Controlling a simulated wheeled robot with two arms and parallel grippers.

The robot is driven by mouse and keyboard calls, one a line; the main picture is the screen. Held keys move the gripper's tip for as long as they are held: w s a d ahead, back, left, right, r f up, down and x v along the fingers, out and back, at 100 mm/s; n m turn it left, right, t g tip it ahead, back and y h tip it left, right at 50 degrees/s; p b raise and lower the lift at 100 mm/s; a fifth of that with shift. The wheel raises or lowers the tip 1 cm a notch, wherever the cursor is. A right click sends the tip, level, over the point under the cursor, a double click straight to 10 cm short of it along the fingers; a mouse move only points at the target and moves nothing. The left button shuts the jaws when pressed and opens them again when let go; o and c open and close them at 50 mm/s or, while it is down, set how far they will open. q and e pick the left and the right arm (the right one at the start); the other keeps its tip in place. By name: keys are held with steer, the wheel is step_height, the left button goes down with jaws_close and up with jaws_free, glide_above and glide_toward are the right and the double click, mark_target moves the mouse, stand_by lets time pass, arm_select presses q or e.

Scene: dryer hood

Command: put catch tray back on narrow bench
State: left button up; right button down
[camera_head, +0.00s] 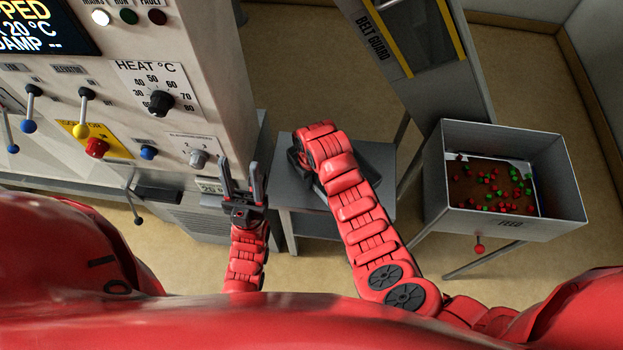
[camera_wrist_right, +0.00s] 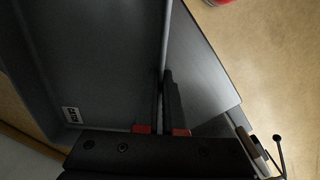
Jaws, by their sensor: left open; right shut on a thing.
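The dark grey catch tray (camera_head: 376,163) is at the narrow bench (camera_head: 300,198), mostly hidden behind my right arm in the head view. In the right wrist view, the tray (camera_wrist_right: 95,55) fills the left side, with a small label near its lower corner. My right gripper (camera_wrist_right: 168,85) is shut on the tray's wall. The grey bench top (camera_wrist_right: 205,75) shows to the right of the fingers. I cannot tell whether the tray rests flat on the bench or is just above it. My left gripper (camera_head: 241,172) is open and empty, pointing up in front of the machine panel.
The control panel (camera_head: 120,90) with levers and knobs stands at the left. The feed bin (camera_head: 510,225) with red and green pieces is to the right of the bench. A belt guard chute (camera_head: 425,50) rises behind. Bare floor lies between bench and bin.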

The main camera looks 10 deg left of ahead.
steer(key=shift+f, duration=0.2)
steer(key=c, duration=1)
jaws_free()
steer(key=shift+r, duration=0.1)
steer(key=shift+r, duration=0.3)
step_height(320, 180, up, 4)
steer(key=shift+w+r+b, duration=0.1)
steer(key=shift+b, duration=1.05)
step_height(320, 180, up, 8)
steer(key=p, duration=0.5)
steer(key=shift+f+p, duration=0.25)
steer(key=shift+p, duration=0.15)
